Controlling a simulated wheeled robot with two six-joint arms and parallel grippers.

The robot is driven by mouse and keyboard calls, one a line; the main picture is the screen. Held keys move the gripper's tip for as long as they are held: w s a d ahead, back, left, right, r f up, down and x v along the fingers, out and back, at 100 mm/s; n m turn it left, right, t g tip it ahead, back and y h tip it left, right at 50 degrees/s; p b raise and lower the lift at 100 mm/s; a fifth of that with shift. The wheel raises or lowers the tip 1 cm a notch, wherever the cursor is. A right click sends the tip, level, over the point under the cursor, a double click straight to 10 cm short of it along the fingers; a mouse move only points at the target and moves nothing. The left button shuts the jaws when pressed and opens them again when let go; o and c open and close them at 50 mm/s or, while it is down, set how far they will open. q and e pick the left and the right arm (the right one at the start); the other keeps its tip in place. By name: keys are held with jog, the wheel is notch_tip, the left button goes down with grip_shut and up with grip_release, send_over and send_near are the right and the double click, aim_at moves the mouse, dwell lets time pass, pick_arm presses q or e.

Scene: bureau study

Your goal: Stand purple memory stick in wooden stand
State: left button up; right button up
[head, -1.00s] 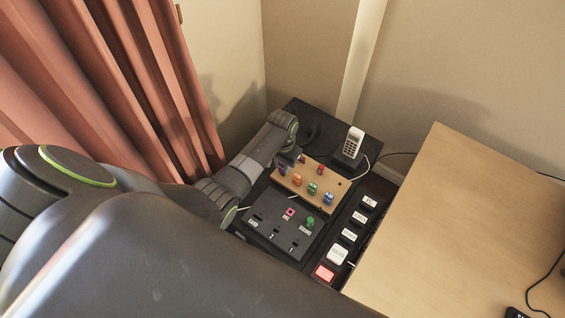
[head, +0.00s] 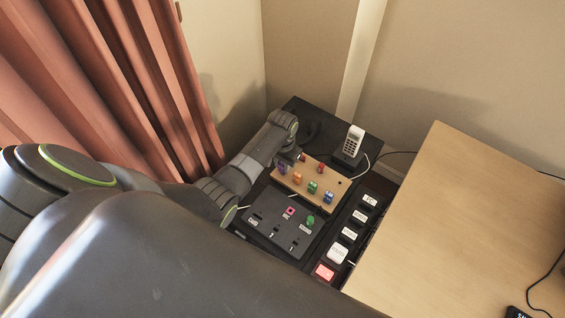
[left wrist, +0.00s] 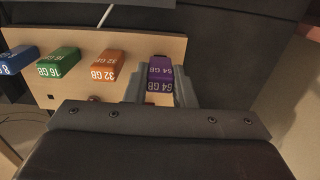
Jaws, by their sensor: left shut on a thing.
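The wooden stand (head: 336,199) lies on the dark cabinet top, with sticks standing in it. The purple memory stick (left wrist: 160,72), marked 64 GB, is at the right end of the stand in the left wrist view. It shows small in the head view (head: 283,169). My left gripper (left wrist: 160,92) is shut on it, one finger on each side. Whether its lower end sits in a slot is hidden. Orange (left wrist: 109,66), green (left wrist: 60,63) and blue (left wrist: 19,60) sticks stand in a row beside it. My right gripper is not in view.
A dark slotted board (head: 262,215) holds a pink piece (head: 290,211) and a green piece (head: 310,222). A white phone (head: 354,141) stands behind the stand. A strip of labelled keys (head: 348,235) runs along the right. A wooden desk (head: 470,220) fills the right.

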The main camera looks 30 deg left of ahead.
aim_at(282, 163)
pick_arm(q)
jog(key=shift+f+b, duration=0.35)
jog(key=shift+f, duration=0.3)
dwell(0.4)
jog(key=o, duration=1)
notch_tip(282, 163, up, 18)
jog(key=shift+f+p, duration=0.25)
jog(key=shift+p, duration=0.1)
